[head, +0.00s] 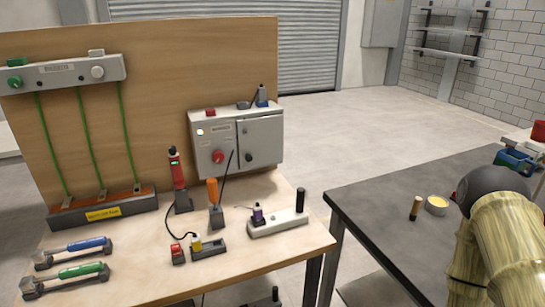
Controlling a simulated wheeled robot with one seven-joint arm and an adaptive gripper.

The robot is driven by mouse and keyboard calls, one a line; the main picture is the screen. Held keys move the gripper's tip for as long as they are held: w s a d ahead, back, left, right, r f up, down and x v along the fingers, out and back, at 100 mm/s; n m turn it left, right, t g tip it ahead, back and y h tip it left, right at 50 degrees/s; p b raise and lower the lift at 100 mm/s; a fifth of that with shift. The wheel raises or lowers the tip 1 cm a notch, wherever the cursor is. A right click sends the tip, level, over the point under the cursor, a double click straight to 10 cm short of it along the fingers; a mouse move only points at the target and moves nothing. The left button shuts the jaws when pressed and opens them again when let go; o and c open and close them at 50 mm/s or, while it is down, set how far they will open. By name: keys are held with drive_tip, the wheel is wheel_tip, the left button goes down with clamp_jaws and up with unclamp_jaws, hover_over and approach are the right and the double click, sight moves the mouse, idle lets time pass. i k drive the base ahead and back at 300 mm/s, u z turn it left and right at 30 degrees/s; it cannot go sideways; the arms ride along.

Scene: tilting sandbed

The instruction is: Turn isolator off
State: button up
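A grey box (245,133) is fixed low on the right part of the upright wooden board. A red round knob (218,157) on its left front looks like the isolator switch. Its exact angle is too small to read. A small light spot and a dark knob (248,158) also show on the box. A thin dark rod or cable crosses in front of it. My arm (497,240) enters at the lower right, well away from the box, over the dark table. My gripper is out of view.
The wooden bench (130,250) holds a red-and-black tool (179,182), an orange-handled tool (213,192), blue and green handled tools, and a grey block with a black post (300,200). A dark table (385,210) stands right, with a gap between. Green lines hang on the board's left.

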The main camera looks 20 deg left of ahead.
sight(218, 156)
drive_tip(key=z, duration=0.1)
drive_tip(key=k, duration=0.7)
drive_tip(key=u, duration=0.85)
drive_tip(key=i, duration=0.3)
drive_tip(key=z, duration=0.05)
